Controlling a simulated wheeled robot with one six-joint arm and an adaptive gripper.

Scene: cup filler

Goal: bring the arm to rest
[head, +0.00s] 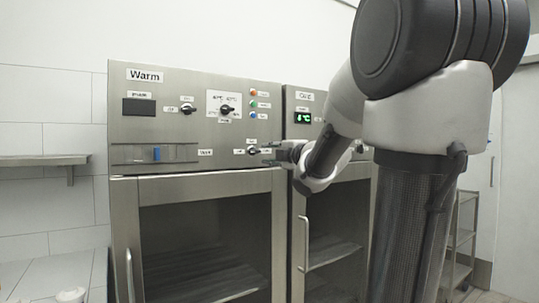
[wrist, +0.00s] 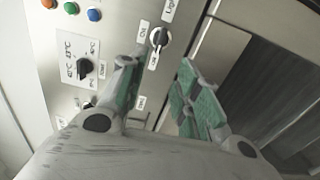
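My gripper (head: 269,154) is at the front of the steel warm cabinet (head: 190,100), near the lower right of its control panel. In the wrist view the gripper (wrist: 160,88) has its two green-padded fingers apart, with nothing between them. A black rotary knob with On and Off labels (wrist: 158,38) is just beyond the fingertips, apparently apart from them. The same knob (head: 253,152) shows left of the gripper in the head view. My arm reaches in from the right and hides part of the cold cabinet (head: 300,98).
The warm cabinet has a dark display (head: 139,107), a slider with a blue handle (head: 156,154) and a closed glass door (head: 205,235). The cold cabinet's display (head: 303,117) is lit green. A wall shelf (head: 40,160) is at left.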

